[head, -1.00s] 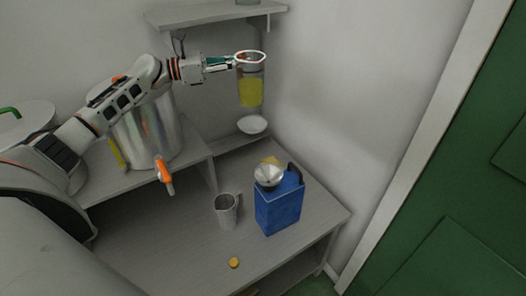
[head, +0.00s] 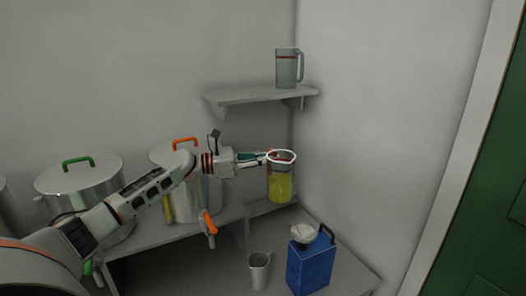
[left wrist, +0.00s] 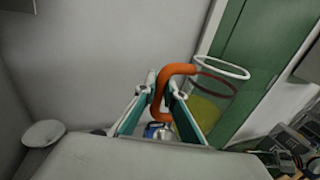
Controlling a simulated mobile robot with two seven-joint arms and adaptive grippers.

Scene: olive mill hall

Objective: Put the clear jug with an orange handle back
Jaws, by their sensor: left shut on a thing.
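The clear jug (head: 280,186) holds yellow liquid in its lower part and hangs upright in the air, below and in front of the wall shelf (head: 262,96). My left gripper (head: 266,157) is shut on its orange handle. In the left wrist view the orange handle (left wrist: 163,98) sits between the fingers (left wrist: 162,108), with the jug's clear rim (left wrist: 222,67) to the right. A second clear jug (head: 288,68) with a red band and a grey handle stands on the shelf. My right gripper is not in view.
Below are a blue can (head: 309,268) with a funnel on top and a grey metal jug (head: 259,270). Steel vats with an orange lid handle (head: 186,143) and a green lid handle (head: 78,161) stand left. The shelf's left part is bare.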

